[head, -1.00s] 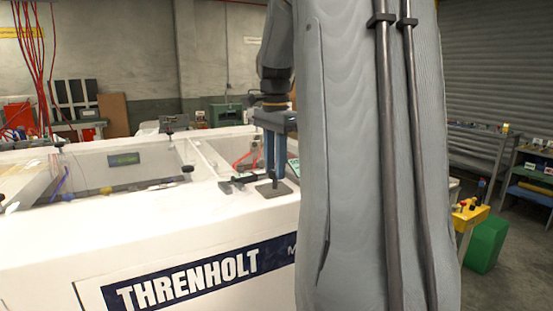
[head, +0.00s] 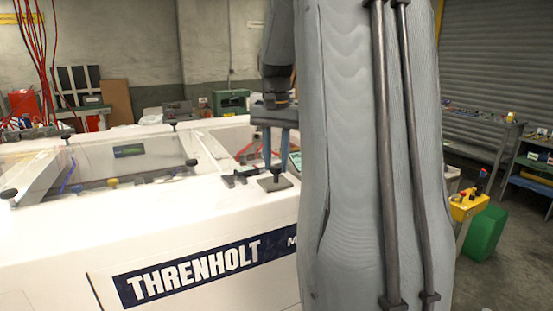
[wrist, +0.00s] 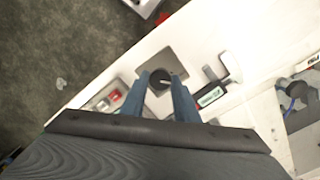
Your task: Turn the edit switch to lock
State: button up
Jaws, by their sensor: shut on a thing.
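The edit switch (head: 276,172) appears as a dark upright knob on a square grey plate (head: 284,185), on the white top of the machine marked THRENHOLT (head: 150,225). My gripper (head: 276,160) comes down over it with two blue-grey fingers. In the wrist view the knob (wrist: 159,77) is a dark round shape between the fingertips of my gripper (wrist: 160,82), over the grey plate (wrist: 168,57). The fingers are shut on the knob. Its markings and exact angle cannot be read.
A dark clamp-like part (head: 240,173) lies just left of the plate. Open bays with a green-labelled item (head: 128,150) lie further left. My grey arm covers the middle right of the head view. A yellow box (head: 468,206) and a green bin (head: 486,234) stand at right.

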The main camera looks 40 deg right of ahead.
aim_at(276, 166)
dwell(0.4)
jog(key=o, duration=1.1)
jog(key=shift+c, duration=0.2)
notch_tip(276, 166, up, 7)
jog(key=shift+b, duration=1.2)
jog(key=shift+r, duration=0.4)
